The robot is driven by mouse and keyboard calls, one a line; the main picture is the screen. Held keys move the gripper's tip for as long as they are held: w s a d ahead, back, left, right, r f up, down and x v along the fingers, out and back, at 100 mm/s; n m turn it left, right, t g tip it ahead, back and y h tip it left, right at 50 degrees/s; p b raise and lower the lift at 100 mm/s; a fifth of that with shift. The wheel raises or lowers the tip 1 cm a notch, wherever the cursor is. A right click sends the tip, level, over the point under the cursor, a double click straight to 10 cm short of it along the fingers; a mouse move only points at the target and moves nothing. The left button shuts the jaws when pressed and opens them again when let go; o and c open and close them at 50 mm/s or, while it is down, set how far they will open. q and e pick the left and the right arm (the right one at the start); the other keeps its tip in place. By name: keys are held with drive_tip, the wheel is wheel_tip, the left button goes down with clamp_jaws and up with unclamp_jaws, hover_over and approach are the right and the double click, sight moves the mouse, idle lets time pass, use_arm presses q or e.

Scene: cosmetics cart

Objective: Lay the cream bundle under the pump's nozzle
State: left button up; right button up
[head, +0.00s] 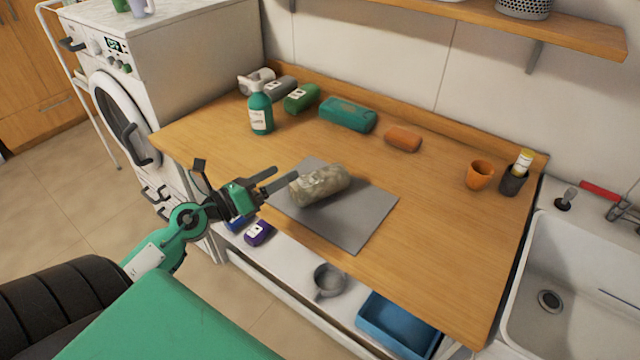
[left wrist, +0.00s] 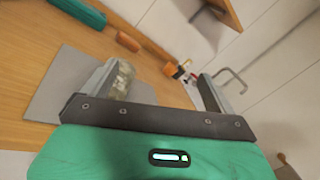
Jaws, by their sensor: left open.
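The cream bundle (head: 320,185), a mottled roll, lies on the grey mat (head: 355,220) at the middle of the counter. It also shows in the left wrist view (left wrist: 122,82), close to the left finger. My left gripper (head: 287,178) is open and empty, just left of the bundle's near end in the head view. I cannot tell whether a finger touches it. The teal bottle (head: 260,112) with a white label stands upright at the back left of the counter; its top is small, and its nozzle is hard to make out. My right gripper is not in view.
Behind the bottle lie a white roll (head: 257,77), a grey roll (head: 281,89) and a green roll (head: 301,98). A teal bundle (head: 347,114) and an orange roll (head: 402,139) lie along the back. An orange cup (head: 479,175) stands right. Counter between bottle and mat is clear.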

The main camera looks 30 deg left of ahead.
sight(311, 183)
use_arm(q)
drive_tip(key=a+f+m+g, duration=0.4)
drive_tip(key=f+m+g, duration=0.1)
drive_tip(key=m, duration=0.2)
drive_tip(key=shift+y, duration=0.3)
drive_tip(key=p+x, duration=0.2)
drive_tip(key=x, duration=0.5)
drive_tip(key=shift+w+f, duration=0.1)
drive_tip(key=shift+w, duration=0.05)
drive_tip(key=shift+w+d+f+g, duration=0.25)
drive_tip(key=shift+w+g, duration=0.05)
drive_tip(key=shift+w, duration=0.05)
drive_tip(key=shift+w+d+f+p, duration=0.2)
drive_tip(key=shift+w+d+p, duration=0.05)
drive_tip(key=shift+w+p, duration=0.25)
drive_tip(key=x, duration=0.2)
drive_tip(key=p+x, duration=0.1)
drive_tip(key=x, duration=0.1)
drive_tip(key=shift+f, duration=0.3)
drive_tip(key=shift+s, duration=0.1)
drive_tip(key=shift+r, duration=0.1)
drive_tip(key=c, duration=1.3)
